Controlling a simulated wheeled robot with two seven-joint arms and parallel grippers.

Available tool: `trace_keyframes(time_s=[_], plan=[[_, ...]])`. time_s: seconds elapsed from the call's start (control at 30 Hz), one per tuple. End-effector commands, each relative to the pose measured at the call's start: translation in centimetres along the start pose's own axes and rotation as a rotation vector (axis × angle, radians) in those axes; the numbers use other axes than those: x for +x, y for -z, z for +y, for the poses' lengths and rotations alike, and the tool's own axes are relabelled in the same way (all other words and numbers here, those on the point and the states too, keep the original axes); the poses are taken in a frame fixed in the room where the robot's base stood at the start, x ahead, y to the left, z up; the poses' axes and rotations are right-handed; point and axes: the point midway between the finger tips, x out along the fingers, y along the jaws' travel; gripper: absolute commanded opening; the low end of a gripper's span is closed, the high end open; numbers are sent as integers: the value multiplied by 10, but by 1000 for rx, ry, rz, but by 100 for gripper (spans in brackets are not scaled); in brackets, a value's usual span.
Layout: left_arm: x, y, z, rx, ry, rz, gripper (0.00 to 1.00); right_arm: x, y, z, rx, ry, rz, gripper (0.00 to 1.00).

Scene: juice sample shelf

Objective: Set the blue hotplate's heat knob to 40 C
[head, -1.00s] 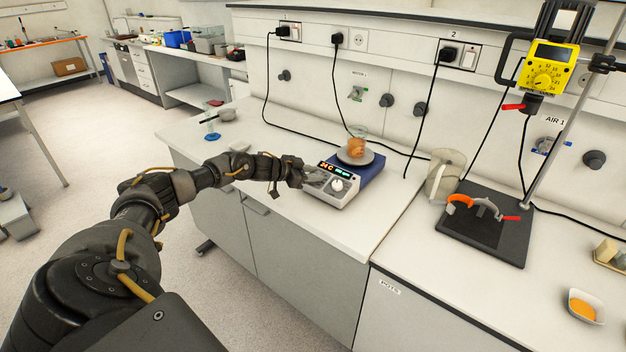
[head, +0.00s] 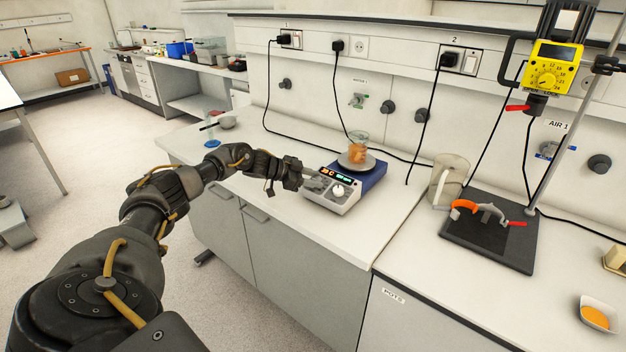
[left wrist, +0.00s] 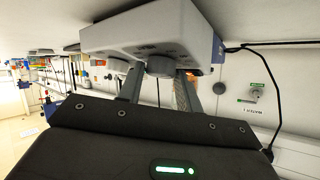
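The blue hotplate (head: 372,178) has a white front panel with a lit display (head: 335,174), orange digits at left and green at right. The orange digits are too small to read surely. A white knob (head: 338,190) shows at the panel's right. My left gripper (head: 314,183) is at the panel's left and hides the heat knob there. In the left wrist view, the hotplate (left wrist: 150,30) appears upside down. My right gripper is out of view.
A glass beaker with orange contents (head: 358,150) stands on the hotplate's round top. A clear jug (head: 447,178) and a black stand base (head: 487,238) are at right. A small dish of orange powder (head: 597,317) lies near right. The bench front (head: 340,232) is clear.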

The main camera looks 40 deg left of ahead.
Motion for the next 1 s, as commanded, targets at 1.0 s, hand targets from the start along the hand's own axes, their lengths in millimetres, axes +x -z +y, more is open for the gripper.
trace_keyframes(time_s=[1.0], plan=[[-95, -4, 0, 0, 0, -1, 52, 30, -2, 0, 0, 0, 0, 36]])
